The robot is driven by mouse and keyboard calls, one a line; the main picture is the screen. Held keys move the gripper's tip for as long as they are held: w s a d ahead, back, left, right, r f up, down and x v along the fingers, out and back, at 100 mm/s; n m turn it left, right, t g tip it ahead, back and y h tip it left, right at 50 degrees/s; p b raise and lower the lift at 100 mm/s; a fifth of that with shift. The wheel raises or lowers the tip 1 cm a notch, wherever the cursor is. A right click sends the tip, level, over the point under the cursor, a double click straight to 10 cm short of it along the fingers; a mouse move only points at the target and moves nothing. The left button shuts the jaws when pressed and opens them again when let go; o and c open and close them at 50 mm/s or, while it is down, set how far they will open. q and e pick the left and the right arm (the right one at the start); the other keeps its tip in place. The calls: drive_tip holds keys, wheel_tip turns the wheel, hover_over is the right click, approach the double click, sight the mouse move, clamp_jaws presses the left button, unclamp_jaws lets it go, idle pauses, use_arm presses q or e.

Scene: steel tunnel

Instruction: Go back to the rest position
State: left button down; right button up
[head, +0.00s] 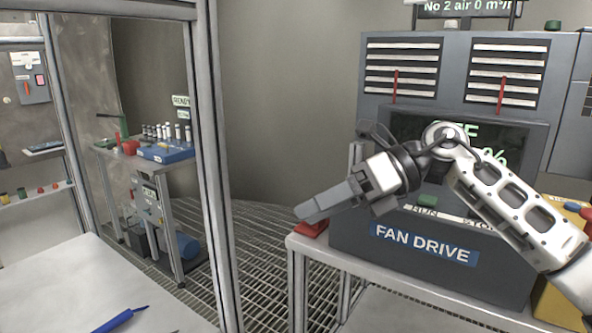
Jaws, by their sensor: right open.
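My right arm comes in from the right side of the head view. Its gripper (318,207) points left and slightly down, in front of the fan drive cabinet (425,256) and over the left end of its steel bench (330,250). The fingers are seen side-on, the jaws are open, and nothing shows between them. The arm hides part of the cabinet's dark display (515,140) and its lower buttons. My left gripper is not in view.
A red object (311,228) lies on the bench corner just below my right gripper. A metal frame post (211,170) stands left of it. A white table (70,285) with a blue pen-like tool (122,319) is at lower left. Grating floor (265,240) lies between.

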drive_tip(key=s+a+f+m+y, duration=0.3)
drive_tip(key=a+m+y, duration=0.1)
drive_tip(key=a+y, duration=0.15)
drive_tip(key=s+d+f+n+t+h, duration=0.2)
drive_tip(key=d+f+n+t+h, duration=0.4)
drive_tip(key=f+n+t, duration=0.85)
drive_tip(key=s+d+f+n+t+h, duration=0.2)
drive_tip(key=d+f+n+t+h, duration=0.55)
drive_tip(key=n, duration=1.35)
drive_tip(key=s+d+f+m+g+h, duration=0.1)
drive_tip(key=s+d+f+m+g, duration=0.1)
drive_tip(key=s+f+m+g, duration=0.3)
drive_tip(key=s+f+g, duration=0.4)
drive_tip(key=s+f, duration=0.3)
drive_tip(key=f, duration=0.1)
drive_tip(key=shift+s+d+f+g+h, duration=0.15)
drive_tip(key=shift+d+f+g+h, duration=0.05)
drive_tip(key=shift+d+g+h, duration=0.15)
